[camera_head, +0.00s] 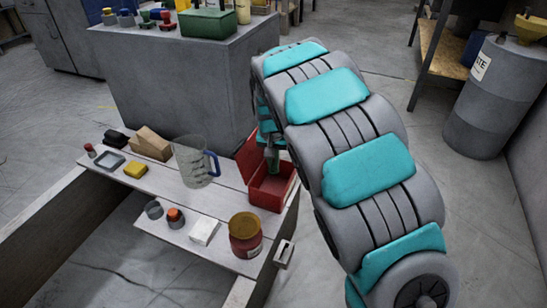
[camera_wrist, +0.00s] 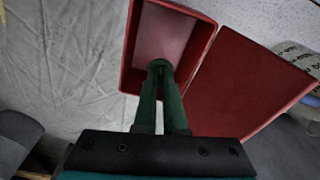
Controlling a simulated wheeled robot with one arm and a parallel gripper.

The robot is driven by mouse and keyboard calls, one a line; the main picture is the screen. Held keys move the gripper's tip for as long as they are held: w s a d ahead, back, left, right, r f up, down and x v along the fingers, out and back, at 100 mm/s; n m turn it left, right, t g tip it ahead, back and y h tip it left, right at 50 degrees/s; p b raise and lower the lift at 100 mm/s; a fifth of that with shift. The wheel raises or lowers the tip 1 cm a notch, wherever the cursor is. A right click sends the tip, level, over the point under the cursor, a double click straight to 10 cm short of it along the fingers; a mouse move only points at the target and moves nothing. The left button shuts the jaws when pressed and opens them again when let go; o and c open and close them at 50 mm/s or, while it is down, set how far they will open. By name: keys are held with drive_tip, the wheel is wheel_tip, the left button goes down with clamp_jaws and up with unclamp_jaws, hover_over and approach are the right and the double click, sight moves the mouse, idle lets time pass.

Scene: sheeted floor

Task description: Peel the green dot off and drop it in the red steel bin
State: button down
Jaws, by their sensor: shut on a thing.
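The red steel bin (camera_head: 267,190) stands on the pale plank bench with its hinged lid (camera_head: 249,154) open. In the wrist view the bin's wall (camera_wrist: 128,50) and open lid (camera_wrist: 243,82) show, with a pale, empty-looking inside. My gripper (camera_head: 272,160) points down over the bin's opening. In the wrist view the green fingers of my gripper (camera_wrist: 160,66) are together, with the tips over the near part of the opening. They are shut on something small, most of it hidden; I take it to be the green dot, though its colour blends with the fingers.
A clear jug (camera_head: 192,163) with a blue handle stands left of the bin. A yellow block (camera_head: 136,170) lies further left. A grey cabinet (camera_head: 180,85) rises behind.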

drive_tip(key=shift+f, duration=0.45)
drive_tip(key=c, duration=0.9)
unclamp_jaws()
